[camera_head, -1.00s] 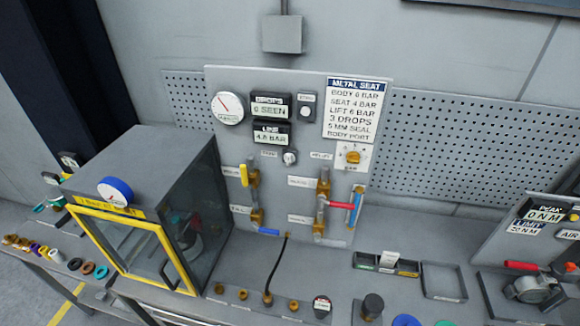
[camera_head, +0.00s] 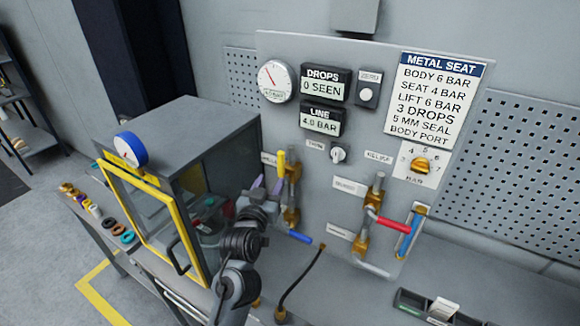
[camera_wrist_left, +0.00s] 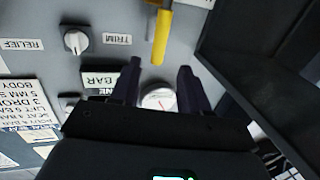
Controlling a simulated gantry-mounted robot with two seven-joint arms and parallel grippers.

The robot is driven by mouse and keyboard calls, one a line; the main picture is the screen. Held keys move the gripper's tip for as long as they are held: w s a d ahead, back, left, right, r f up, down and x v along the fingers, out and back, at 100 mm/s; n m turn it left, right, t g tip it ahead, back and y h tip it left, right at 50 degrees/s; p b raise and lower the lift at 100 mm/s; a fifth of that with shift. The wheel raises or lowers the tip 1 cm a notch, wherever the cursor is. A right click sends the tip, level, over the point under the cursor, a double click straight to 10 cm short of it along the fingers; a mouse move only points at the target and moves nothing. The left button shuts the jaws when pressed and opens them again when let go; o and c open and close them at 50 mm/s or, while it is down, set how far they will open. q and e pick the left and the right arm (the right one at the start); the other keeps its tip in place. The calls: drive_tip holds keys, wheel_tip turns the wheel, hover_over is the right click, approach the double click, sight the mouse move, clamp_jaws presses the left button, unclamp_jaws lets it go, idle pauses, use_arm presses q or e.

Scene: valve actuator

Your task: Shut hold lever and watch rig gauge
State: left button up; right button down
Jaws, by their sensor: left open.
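A lever with a yellow handle (camera_head: 282,163) stands upright on a brass valve on the rig panel; its label is too blurred to read. The yellow handle (camera_wrist_left: 162,35) also shows in the left wrist view, ahead of the fingers. My left gripper (camera_head: 266,186) is open and empty, just left of the yellow lever and apart from it. Its two dark fingers (camera_wrist_left: 158,78) point toward the panel. The white round gauge (camera_head: 275,80) with a red needle is at the panel's upper left. It shows between the fingers in the left wrist view (camera_wrist_left: 158,100). My right gripper is out of view.
A yellow-framed glass cabinet (camera_head: 190,150) stands close left of my arm. Blue (camera_head: 301,237) and red (camera_head: 388,222) lever handles are lower on the panel. The LINE display (camera_head: 321,121) reads 4.0 BAR, DROPS (camera_head: 325,86) 0 SEEN. A black hose (camera_head: 300,281) rises from the bench.

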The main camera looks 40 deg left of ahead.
sight(280, 163)
use_arm(q)
drive_tip(key=p+x, duration=0.1)
drive_tip(key=x, duration=0.3)
drive_tip(key=p+x, duration=0.1)
drive_tip(key=x, duration=0.4)
drive_tip(key=shift+w+r, duration=0.15)
drive_tip(key=shift+r, duration=0.05)
drive_tip(key=shift+w+a+f, duration=0.1)
drive_tip(key=shift+w+a, duration=0.15)
drive_tip(key=shift+w, duration=0.4)
clamp_jaws()
